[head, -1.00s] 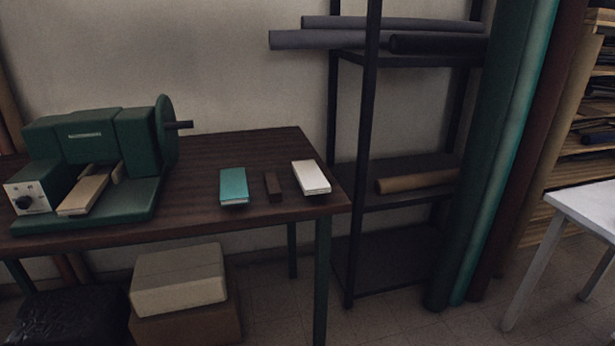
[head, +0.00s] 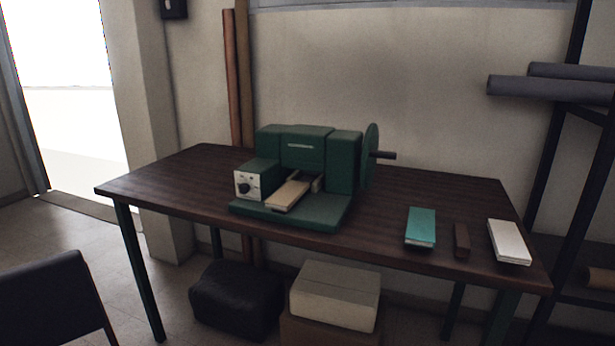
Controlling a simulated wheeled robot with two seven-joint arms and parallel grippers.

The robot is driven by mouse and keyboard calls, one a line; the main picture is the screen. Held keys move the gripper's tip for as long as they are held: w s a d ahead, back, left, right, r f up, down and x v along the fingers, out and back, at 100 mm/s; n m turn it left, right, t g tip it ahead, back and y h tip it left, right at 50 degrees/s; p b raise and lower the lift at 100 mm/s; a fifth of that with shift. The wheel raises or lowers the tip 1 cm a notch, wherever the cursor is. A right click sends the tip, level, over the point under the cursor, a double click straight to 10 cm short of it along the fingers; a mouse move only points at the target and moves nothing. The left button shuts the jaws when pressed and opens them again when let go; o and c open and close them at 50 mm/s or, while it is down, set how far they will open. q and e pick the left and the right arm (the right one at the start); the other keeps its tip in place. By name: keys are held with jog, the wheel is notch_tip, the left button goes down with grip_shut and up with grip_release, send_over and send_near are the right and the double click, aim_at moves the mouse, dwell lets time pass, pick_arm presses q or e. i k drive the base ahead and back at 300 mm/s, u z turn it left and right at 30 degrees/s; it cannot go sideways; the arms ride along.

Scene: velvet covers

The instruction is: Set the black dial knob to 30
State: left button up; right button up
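The black dial knob (head: 244,188) sits on the white front panel of a small control box at the left end of the green machine (head: 300,160). The machine stands on a dark wooden table (head: 160,190). The knob is too small in the head view to read its setting or the marks around it. A tan block (head: 288,195) lies on the machine's bed, right of the knob. A dark handle sticks out from the green wheel on the machine's right side. Neither of my grippers is in view.
A teal book-like block (head: 420,226), a small brown block (head: 461,240) and a white block (head: 508,241) lie on the table's right part. A black chair (head: 50,300) stands at front left. Boxes and a black pouf (head: 237,298) sit under the table. The table's left end is clear.

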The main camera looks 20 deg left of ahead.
aim_at(243, 188)
jog(key=u, duration=0.15)
jog(key=k, duration=0.15)
jog(key=u, duration=3.3)
jog(key=i, duration=0.15)
jog(key=z, duration=2.05)
